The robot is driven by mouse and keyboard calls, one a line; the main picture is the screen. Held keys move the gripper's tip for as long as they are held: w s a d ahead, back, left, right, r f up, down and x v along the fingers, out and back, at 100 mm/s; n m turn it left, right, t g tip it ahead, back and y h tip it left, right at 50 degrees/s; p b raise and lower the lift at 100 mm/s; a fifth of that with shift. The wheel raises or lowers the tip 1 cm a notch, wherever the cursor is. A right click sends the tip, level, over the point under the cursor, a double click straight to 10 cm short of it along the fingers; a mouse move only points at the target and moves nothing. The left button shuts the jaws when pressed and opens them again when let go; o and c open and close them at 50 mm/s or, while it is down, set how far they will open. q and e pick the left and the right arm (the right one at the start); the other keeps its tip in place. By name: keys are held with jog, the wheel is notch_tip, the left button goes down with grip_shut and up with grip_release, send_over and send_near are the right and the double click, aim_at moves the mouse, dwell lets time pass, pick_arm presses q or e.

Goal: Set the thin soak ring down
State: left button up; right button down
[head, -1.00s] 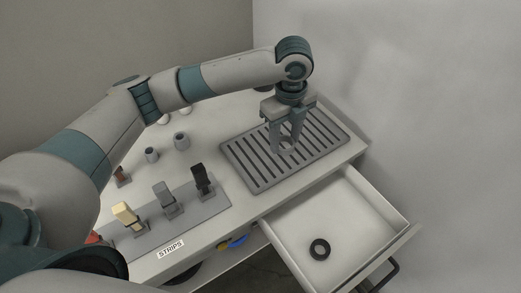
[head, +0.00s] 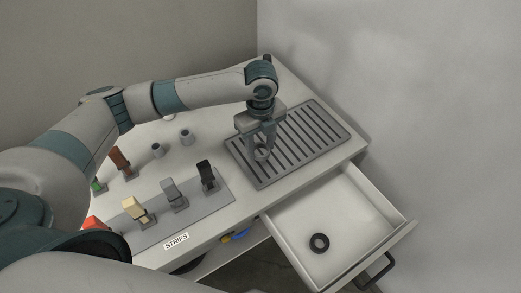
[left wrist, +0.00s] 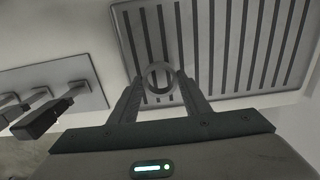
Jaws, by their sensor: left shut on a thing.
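My left gripper (head: 263,150) is shut on a thin grey ring (head: 261,156), over the left part of the slotted grey rack (head: 318,119). In the left wrist view the ring (left wrist: 160,64) sits between the two fingertips (left wrist: 162,88), with the rack's slots (left wrist: 232,45) behind it. I cannot tell whether the ring touches the rack or hangs just above it. My right gripper is not in view.
A dark, thicker ring (head: 311,243) lies in the open drawer (head: 345,210). A strip holder labelled STRIPS (head: 150,233) with upright pieces stands left of the rack. Most of the rack is clear.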

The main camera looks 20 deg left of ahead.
pick_arm(q)
notch_tip(320, 180, down, 2)
jog(key=shift+p, duration=0.5)
jog(key=shift+f, duration=0.5)
jog(key=shift+f, duration=0.1)
jog(key=o, duration=1)
